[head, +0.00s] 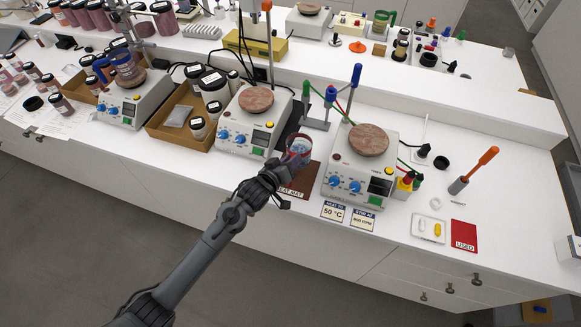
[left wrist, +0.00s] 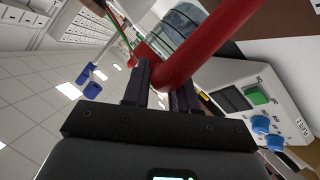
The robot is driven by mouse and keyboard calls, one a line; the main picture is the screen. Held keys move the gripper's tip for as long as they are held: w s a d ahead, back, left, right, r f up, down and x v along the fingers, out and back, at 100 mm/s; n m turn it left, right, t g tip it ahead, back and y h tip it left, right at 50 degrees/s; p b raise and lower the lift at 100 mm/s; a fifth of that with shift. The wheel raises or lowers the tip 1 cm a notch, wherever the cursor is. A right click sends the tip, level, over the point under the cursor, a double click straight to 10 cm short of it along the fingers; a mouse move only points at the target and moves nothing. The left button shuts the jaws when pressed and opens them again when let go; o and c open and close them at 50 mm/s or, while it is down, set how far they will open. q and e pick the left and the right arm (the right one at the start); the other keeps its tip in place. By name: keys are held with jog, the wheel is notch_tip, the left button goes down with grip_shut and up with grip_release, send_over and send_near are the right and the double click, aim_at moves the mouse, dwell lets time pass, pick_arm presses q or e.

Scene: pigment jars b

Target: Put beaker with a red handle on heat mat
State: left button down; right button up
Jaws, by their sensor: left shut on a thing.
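The glass beaker (head: 299,146) has a red rim and handle and some bluish content. It is over the back part of the brown-red heat mat (head: 302,189), between two hot plates. I cannot tell whether its base touches the mat. My left gripper (head: 279,176) is shut on the red handle, in front of the beaker and over the mat's left side. In the left wrist view the red handle (left wrist: 213,42) runs between the fingers (left wrist: 163,82), with the clear beaker wall (left wrist: 181,24) behind it. My right gripper is not in view.
A hot plate (head: 358,165) stands close right of the mat, another (head: 250,122) close left. A stand with colored rods (head: 318,112) is just behind. A red card (head: 464,235) and white tray (head: 429,229) lie farther right.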

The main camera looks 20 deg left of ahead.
pick_arm(q)
notch_tip(320, 180, down, 3)
jog(key=shift+f, duration=0.25)
jog(key=c, duration=0.9)
grip_release()
jog(key=shift+f, duration=0.15)
